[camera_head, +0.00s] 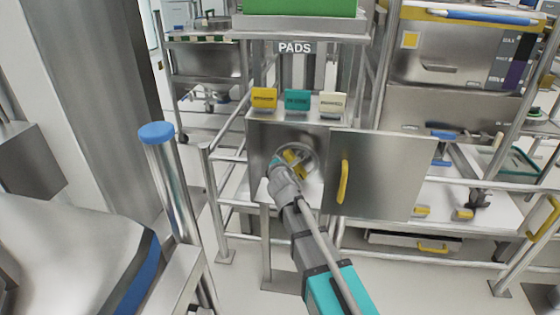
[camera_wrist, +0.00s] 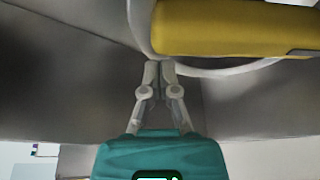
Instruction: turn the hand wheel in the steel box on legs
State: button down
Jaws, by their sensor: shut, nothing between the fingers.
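The steel box (camera_head: 258,134) stands on legs in the middle of the head view, with its door (camera_head: 385,178) swung open to the right. The door has a yellow handle (camera_head: 343,181). Inside the box is the hand wheel (camera_head: 311,154), a pale ring with a yellow part across it. In the wrist view the wheel's rim (camera_wrist: 225,71) and its yellow bar (camera_wrist: 225,28) fill the top. My gripper (camera_wrist: 159,66) is shut and empty, its fingertips close to the rim at the bar's left end. I cannot tell whether they touch. In the head view my arm covers the wheel's lower left.
Yellow, teal and white blocks (camera_head: 297,99) stand on top of the box, under a PADS sign (camera_head: 295,48). Metal rails (camera_head: 225,200) stand to its left. A blue-capped post (camera_head: 157,133) is nearer on the left. Drawers and a shelf are at right.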

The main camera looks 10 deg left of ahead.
jog(key=s+p, duration=0.1)
jog(key=s, duration=0.8)
jog(key=shift+s+d+r, duration=0.25)
jog(key=shift+s+d, duration=0.05)
dwell(0.4)
